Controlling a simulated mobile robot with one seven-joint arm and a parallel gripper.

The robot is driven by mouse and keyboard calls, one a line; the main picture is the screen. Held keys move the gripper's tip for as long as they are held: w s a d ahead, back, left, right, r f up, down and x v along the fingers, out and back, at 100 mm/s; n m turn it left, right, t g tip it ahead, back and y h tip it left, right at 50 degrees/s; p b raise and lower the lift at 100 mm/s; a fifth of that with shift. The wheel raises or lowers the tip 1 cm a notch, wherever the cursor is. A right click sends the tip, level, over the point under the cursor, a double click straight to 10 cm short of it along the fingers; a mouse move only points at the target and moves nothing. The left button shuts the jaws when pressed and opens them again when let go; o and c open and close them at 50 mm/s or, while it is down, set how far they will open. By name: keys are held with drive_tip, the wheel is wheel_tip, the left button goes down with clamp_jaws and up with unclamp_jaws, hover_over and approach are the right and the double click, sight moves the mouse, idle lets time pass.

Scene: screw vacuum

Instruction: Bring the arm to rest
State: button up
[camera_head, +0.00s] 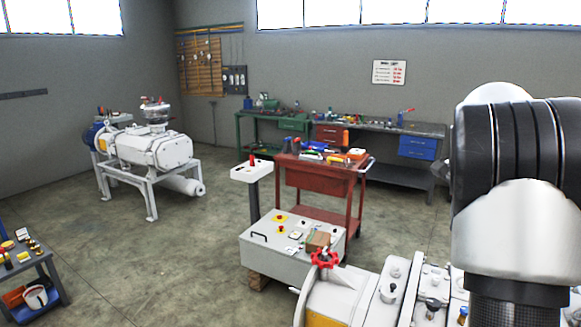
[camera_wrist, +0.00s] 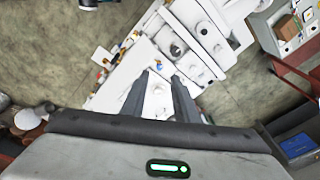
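My arm stands tall at the right edge of the head view, in front of the white pump machine (camera_head: 380,300). My gripper is out of the head view. In the wrist view, the two dark fingers of my gripper (camera_wrist: 160,80) are apart with nothing between them. They point toward the white machine, which also shows in the wrist view (camera_wrist: 200,30). I cannot tell how far above it the fingers are.
A control box (camera_head: 290,240) with a red valve wheel (camera_head: 324,258) near it stands at the front. A red tool cart (camera_head: 320,183), a workbench (camera_head: 430,130), another pump (camera_head: 150,148) and a small trolley (camera_head: 40,272) stand around. The floor at left centre is clear.

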drive_tip(key=s+a+r+n+t+y, duration=0.1)
drive_tip(key=s+a+r+n, duration=0.25)
drive_tip(key=s+a, duration=0.35)
drive_tip(key=s+a+r+n+t+y, duration=0.15)
drive_tip(key=s+a+n, duration=0.3)
drive_tip(key=a, duration=0.45)
drive_tip(key=s+a+f+n+t, duration=0.2)
drive_tip(key=s+a+f+n, duration=0.2)
drive_tip(key=s+a+n, duration=0.4)
drive_tip(key=s+a, duration=0.3)
drive_tip(key=s, duration=0.2)
drive_tip(key=shift+n+h, duration=0.35)
drive_tip(key=shift+n, duration=0.05)
